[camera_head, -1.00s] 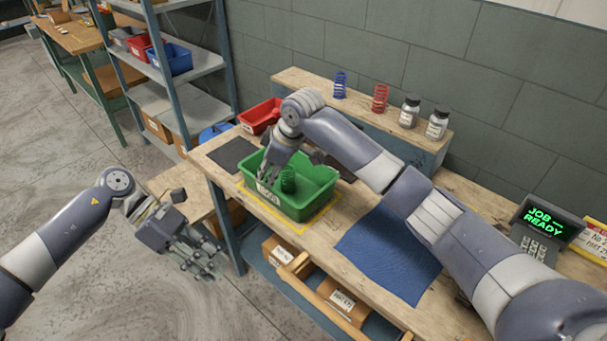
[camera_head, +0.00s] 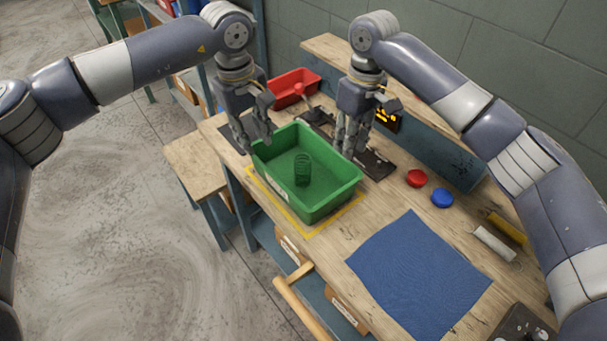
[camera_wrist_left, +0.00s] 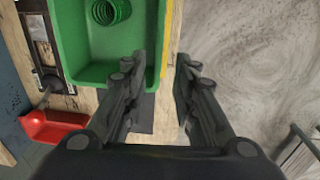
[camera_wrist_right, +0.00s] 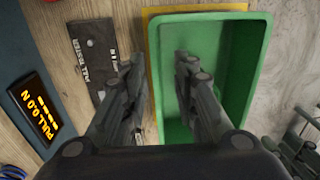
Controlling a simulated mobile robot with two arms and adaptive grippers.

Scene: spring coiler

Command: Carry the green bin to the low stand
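The green bin (camera_head: 328,204) sits upright on the workbench, inside a yellow outline, with a green spring (camera_head: 302,170) standing in it. My left gripper (camera_head: 257,140) points down at the bin's left end. In the left wrist view its open fingers (camera_wrist_left: 163,62) lie to either side of the bin's rim. My right gripper (camera_head: 351,140) points down at the bin's far right side. In the right wrist view its open fingers (camera_wrist_right: 159,60) straddle the bin's wall. Whether any finger touches the bin is unclear. A low wooden stand (camera_head: 190,160) is left of the workbench.
A red bin (camera_head: 290,88) and a dark tester plate (camera_wrist_right: 100,60) with a display (camera_wrist_right: 42,112) lie behind the green bin. A red cap (camera_head: 417,178), a blue cap (camera_head: 441,197) and a blue mat (camera_head: 420,280) are to the right. Floor at left is clear.

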